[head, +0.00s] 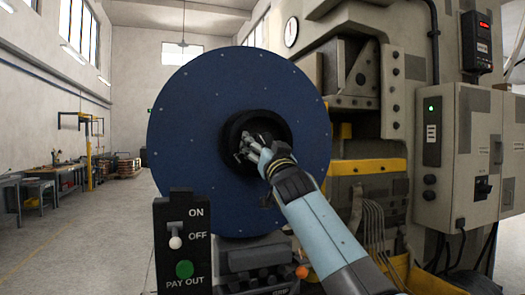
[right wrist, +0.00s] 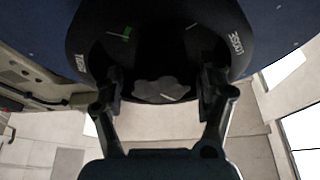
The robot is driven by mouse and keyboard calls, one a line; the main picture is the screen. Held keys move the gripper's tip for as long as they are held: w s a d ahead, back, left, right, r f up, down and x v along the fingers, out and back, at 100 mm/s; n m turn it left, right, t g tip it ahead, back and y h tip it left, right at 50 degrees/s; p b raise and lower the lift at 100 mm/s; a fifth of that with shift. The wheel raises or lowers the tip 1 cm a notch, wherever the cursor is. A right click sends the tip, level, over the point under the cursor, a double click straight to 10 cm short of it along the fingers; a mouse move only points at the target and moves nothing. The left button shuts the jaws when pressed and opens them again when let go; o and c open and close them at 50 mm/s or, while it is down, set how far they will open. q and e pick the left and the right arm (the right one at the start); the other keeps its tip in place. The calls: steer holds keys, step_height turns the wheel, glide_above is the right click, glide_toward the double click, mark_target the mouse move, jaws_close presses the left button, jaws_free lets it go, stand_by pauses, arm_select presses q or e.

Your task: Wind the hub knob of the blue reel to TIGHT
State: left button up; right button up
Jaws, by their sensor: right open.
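The blue reel (head: 190,120) stands upright in the middle of the head view, with a dark round hub (head: 282,128) at its centre. My right gripper (head: 243,151) is open in front of the hub and covers part of it. In the right wrist view, the black hub ring (right wrist: 90,30) carries a TIGHT label at the left and a LOOSE label at the right. A grey lobed shape (right wrist: 160,87), which looks like the hub knob, lies between the open fingers. I cannot tell whether they touch it. A green mark shows inside the ring. My left gripper is not in view.
A black switch box (head: 182,255) marked ON, OFF and PAY OUT stands at the front left of the reel. A large machine with a grey control cabinet (head: 465,150) fills the right side. Open floor (head: 105,235) lies to the left.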

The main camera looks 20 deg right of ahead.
steer(key=shift+w+r, duration=0.2)
steer(key=shift+w, duration=0.2)
steer(key=shift+c, duration=0.4)
